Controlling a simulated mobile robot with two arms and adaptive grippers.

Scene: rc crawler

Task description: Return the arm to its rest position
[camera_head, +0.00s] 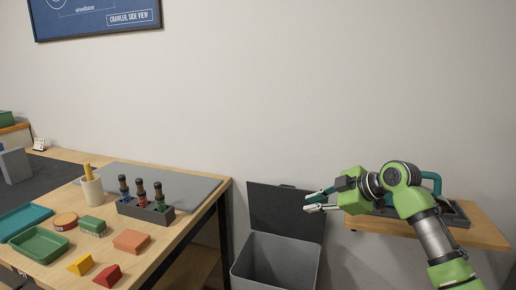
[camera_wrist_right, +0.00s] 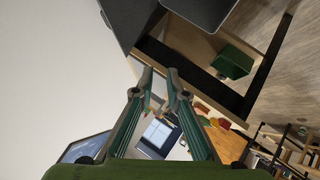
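My right arm comes in from the lower right in the head view. Its gripper (camera_head: 311,201) points left and hangs in the air in front of the wall, near the raised lid of the grey bin. In the right wrist view the gripper (camera_wrist_right: 161,85) has a gap between its two fingertips and nothing between them. My left arm and gripper do not show in either view.
A grey bin (camera_head: 277,262) with its lid up stands below the right gripper. A wall shelf (camera_head: 487,232) with a dark tray is behind the right arm. The wooden table (camera_head: 154,252) at left holds a screwdriver rack (camera_head: 146,211), a cup (camera_head: 92,190), a green tray (camera_head: 39,245) and several blocks.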

